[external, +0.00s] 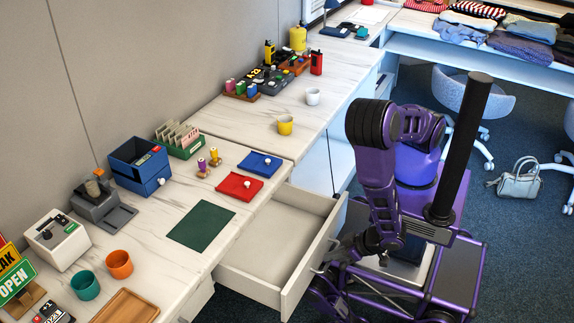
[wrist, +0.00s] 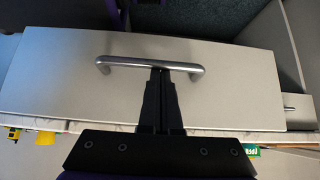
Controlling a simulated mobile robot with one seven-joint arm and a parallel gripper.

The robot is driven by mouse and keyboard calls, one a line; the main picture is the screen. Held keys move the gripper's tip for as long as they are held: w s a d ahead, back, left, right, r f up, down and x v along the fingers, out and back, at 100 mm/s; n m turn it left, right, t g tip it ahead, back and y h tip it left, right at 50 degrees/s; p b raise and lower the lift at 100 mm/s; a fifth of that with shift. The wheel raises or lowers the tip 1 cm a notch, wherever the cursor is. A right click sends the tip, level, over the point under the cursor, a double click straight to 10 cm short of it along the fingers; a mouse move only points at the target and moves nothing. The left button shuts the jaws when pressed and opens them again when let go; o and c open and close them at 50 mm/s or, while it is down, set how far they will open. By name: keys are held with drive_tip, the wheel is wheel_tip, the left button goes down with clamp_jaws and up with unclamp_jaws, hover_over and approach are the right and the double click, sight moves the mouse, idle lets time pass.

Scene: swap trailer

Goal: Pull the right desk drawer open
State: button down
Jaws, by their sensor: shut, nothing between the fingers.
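The desk drawer (external: 268,236) is pulled well out from the white marble-topped desk, and its inside looks empty in the external view. Its pale front panel (wrist: 190,105) fills much of the wrist view, with a silver bar handle (wrist: 120,62) across it. My gripper (wrist: 160,72) is shut, with its dark fingertips at the middle of the handle. I cannot tell whether the fingertips touch the bar or reach behind it. In the external view my gripper (external: 335,254) is at the outer side of the drawer front, and the arm partly hides it.
A second closed drawer front (wrist: 298,112) with a small handle shows at the right of the wrist view. The desktop (external: 258,212) holds a green mat (external: 201,225), a red tray (external: 239,186) and cups. A grey handbag (external: 518,181) lies on the carpet behind my base.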

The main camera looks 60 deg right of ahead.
drive_tip(key=p+v, duration=0.4)
drive_tip(key=v, duration=1.3)
drive_tip(key=shift+p, duration=0.35)
drive_tip(key=shift+w+d, duration=0.1)
